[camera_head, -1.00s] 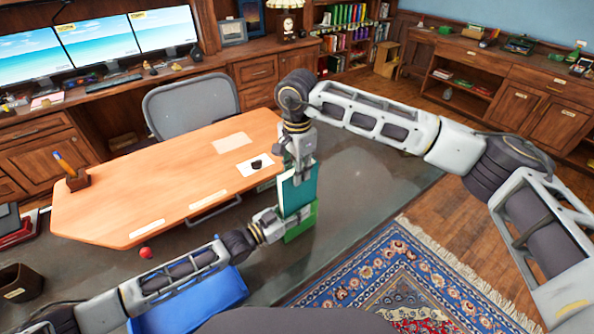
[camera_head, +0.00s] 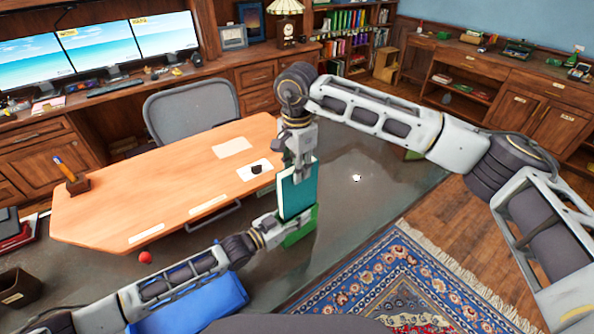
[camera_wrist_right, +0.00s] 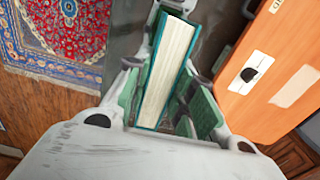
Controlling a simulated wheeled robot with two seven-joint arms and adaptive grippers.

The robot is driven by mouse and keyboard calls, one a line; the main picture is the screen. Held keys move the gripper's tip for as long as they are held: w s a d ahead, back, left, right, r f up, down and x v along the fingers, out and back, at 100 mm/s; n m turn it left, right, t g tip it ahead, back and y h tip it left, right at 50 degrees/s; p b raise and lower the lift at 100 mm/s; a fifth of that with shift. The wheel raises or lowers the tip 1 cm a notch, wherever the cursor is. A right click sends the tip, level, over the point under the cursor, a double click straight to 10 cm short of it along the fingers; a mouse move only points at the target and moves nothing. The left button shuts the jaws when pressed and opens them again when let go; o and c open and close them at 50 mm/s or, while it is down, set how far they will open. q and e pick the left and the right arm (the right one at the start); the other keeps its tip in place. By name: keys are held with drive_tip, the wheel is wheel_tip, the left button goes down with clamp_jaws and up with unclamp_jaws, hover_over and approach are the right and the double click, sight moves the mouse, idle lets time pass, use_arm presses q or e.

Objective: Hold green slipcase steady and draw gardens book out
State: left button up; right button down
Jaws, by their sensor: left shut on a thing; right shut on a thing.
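The teal gardens book (camera_head: 297,193) stands upright, its lower part inside the green slipcase (camera_head: 301,232) over the grey desktop. My right gripper (camera_head: 300,167) is above and shut on the book's upper part. My left gripper (camera_head: 279,228) reaches in from the left and is shut on the slipcase, low on its side. In the right wrist view, my right gripper's fingers (camera_wrist_right: 165,97) sit either side of the book (camera_wrist_right: 170,65), with its cream page edge between teal covers.
The wooden desk panel (camera_head: 170,190) lies left of the book, with a pen holder (camera_head: 76,181) and papers. A red ball (camera_head: 145,257) and a blue bin (camera_head: 195,303) are near my left arm. The grey desktop right of the slipcase is mostly clear.

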drive_tip(key=shift+r, duration=0.65)
use_arm(q)
drive_tip(key=o, duration=1.2)
drive_tip(key=shift+s+a, duration=0.1)
drive_tip(key=shift+a, duration=0.05)
drive_tip(key=v, duration=0.7)
drive_tip(key=shift+a, duration=0.1)
drive_tip(key=shift+r, duration=0.15)
use_arm(e)
drive_tip(key=shift+r, duration=0.2)
